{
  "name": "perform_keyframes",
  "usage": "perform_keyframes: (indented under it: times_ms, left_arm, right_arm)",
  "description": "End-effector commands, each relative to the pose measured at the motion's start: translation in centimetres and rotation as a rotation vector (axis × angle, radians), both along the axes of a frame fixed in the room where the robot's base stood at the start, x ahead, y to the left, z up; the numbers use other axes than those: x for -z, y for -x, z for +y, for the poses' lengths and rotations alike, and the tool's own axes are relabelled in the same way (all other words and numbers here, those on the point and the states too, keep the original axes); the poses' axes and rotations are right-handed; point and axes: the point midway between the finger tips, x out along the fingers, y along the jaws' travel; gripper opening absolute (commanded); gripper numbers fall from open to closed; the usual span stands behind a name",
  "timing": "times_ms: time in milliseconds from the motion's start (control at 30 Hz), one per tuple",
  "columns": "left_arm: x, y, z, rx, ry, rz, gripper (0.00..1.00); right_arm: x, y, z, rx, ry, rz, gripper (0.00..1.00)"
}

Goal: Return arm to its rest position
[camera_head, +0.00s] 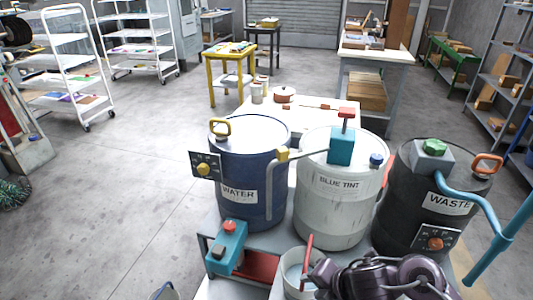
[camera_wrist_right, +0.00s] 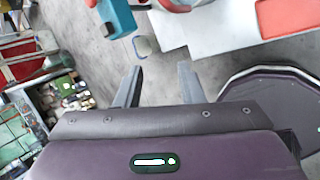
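My right arm, dark purple, shows at the bottom right of the head view, in front of the drums. Its gripper (camera_wrist_right: 158,84) shows in the right wrist view with two grey fingers spread apart and nothing between them. My left arm and gripper are not in view. A pale pot (camera_head: 292,277) with a red handle (camera_head: 307,252) rising from it stands just left of my right arm. Whether my arm touches the pot cannot be told.
A blue WATER drum (camera_head: 250,165), a white BLUE TINT drum (camera_head: 322,215) and a black WASTE drum (camera_head: 412,215) stand close ahead. A teal box (camera_head: 228,246) with a red button sits at front left. A blue pipe (camera_head: 478,204) runs at right. Floor at left is largely clear.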

Motion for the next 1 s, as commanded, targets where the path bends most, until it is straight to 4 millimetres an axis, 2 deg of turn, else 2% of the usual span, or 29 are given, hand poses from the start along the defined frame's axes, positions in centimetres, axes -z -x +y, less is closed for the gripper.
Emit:
perform_keyframes:
  times_ms: [133, 300, 467, 700, 933, 967, 1000]
  left_arm:
    - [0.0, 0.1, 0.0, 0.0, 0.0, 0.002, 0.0]
    - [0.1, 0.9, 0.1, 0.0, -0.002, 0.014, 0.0]
    - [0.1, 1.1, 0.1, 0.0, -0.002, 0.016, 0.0]
    - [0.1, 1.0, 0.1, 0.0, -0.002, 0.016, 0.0]
    - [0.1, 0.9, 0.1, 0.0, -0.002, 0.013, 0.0]
    - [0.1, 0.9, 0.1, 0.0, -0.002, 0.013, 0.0]
    - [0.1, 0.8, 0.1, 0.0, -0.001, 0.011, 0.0]
  right_arm:
    - [-1.0, 0.1, 1.6, 0.233, -0.13, 0.009, 0.35]
    - [-2.2, 0.7, 1.5, 0.625, -0.311, 0.07, 0.35]
    - [-2.6, 2.7, -1.1, 1.081, -0.475, 0.19, 0.35]
    - [-1.7, 7.3, -5.3, 1.642, -0.609, 0.38, 0.35]
    - [-0.9, 12.8, -8.1, 2.091, -0.666, 0.55, 0.35]
    - [-0.4, 13.0, -8.2, 2.123, -0.666, 0.562, 0.35]
    - [0.7, 12.4, -8.1, 2.11, -0.658, 0.557, 0.35]
